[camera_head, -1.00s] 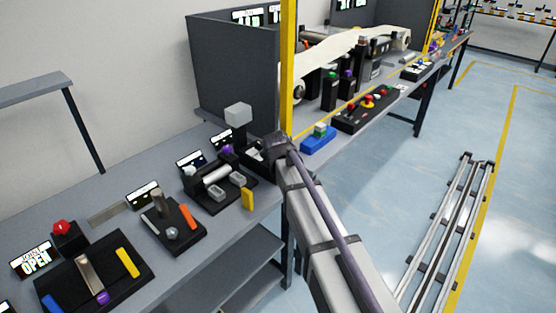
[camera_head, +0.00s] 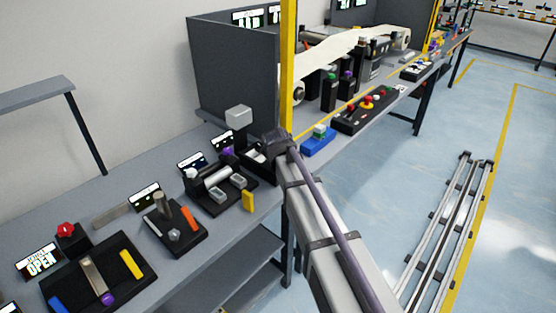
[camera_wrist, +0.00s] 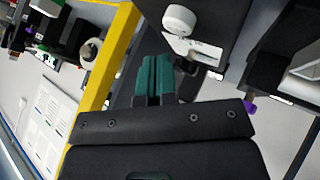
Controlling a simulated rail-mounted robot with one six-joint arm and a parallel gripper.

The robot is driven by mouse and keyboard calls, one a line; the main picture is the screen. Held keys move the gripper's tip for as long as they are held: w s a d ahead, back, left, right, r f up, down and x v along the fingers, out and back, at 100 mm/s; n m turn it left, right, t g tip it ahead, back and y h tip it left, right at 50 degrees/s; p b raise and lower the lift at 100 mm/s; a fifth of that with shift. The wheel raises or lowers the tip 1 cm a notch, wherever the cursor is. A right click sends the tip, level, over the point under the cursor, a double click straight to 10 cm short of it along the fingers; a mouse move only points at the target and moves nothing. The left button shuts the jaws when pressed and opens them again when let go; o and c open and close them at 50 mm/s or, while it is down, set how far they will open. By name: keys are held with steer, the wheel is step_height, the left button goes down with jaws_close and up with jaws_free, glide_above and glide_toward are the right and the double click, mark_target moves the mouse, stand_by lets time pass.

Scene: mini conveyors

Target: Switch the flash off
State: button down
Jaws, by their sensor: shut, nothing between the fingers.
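A grey box-shaped head (camera_head: 238,116) on a dark stand rises at the bench's far end, beside my arm's end. It may be the flash, but I cannot read a label that says so. In the wrist view, my gripper's teal fingers (camera_wrist: 154,76) are together with nothing between them. They point towards a dark panel (camera_wrist: 222,18) with a round white knob (camera_wrist: 179,20) and a small white label plate (camera_wrist: 195,48). The fingers look apart from the knob. In the head view my arm hides the fingers.
A yellow post (camera_head: 287,65) stands close to my arm's end. A dark partition (camera_head: 235,70) is behind. Control blocks with a yellow tab (camera_head: 249,201), orange bar (camera_head: 190,217) and red knob (camera_head: 66,230) line the bench. A blue block (camera_head: 318,146) lies beyond my arm.

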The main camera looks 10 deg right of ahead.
steer(key=shift+r+p, duration=2)
steer(key=shift+r, duration=0.35)
steer(key=shift+f, duration=0.1)
steer(key=s+d+f+m+g, duration=0.1)
steer(key=s+d+m+g, duration=0.1)
steer(key=s, duration=0.8)
steer(key=s+d+f+m+g+p, duration=0.1)
steer(key=s+d+m+g, duration=0.2)
steer(key=s, duration=0.8)
steer(key=s+d+f+m+g+y, duration=0.1)
steer(key=s+d+g, duration=0.3)
steer(key=s, duration=0.7)
steer(key=shift+s+d+f+m, duration=0.25)
steer(key=shift+f+m, duration=0.1)
steer(key=shift+m, duration=0.55)
steer(key=shift+w, duration=0.1)
